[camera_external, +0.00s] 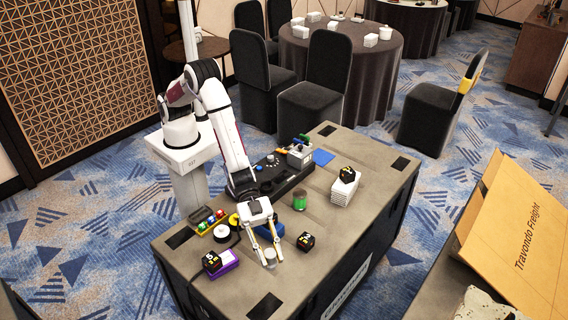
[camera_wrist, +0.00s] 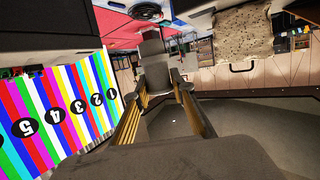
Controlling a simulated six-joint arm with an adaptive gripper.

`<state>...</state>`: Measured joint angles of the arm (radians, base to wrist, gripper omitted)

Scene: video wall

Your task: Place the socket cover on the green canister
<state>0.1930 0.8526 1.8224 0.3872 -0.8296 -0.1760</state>
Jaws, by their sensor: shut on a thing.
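A green canister (camera_external: 299,199) stands upright on the grey case top, up and to the right of my gripper in the external view. My gripper (camera_external: 271,256) points down toward the near part of the case top. Its fingers are shut on a small light grey, round piece, which seems to be the socket cover (camera_external: 270,254). In the wrist view a grey piece (camera_wrist: 157,76) shows between the fingertips (camera_wrist: 160,88). I cannot tell whether the cover touches the case top. The canister cannot be made out in the wrist view.
A blue item (camera_external: 272,230) lies behind the fingers. A black control panel (camera_external: 268,177) stands behind the canister. The case's right side is mostly clear.

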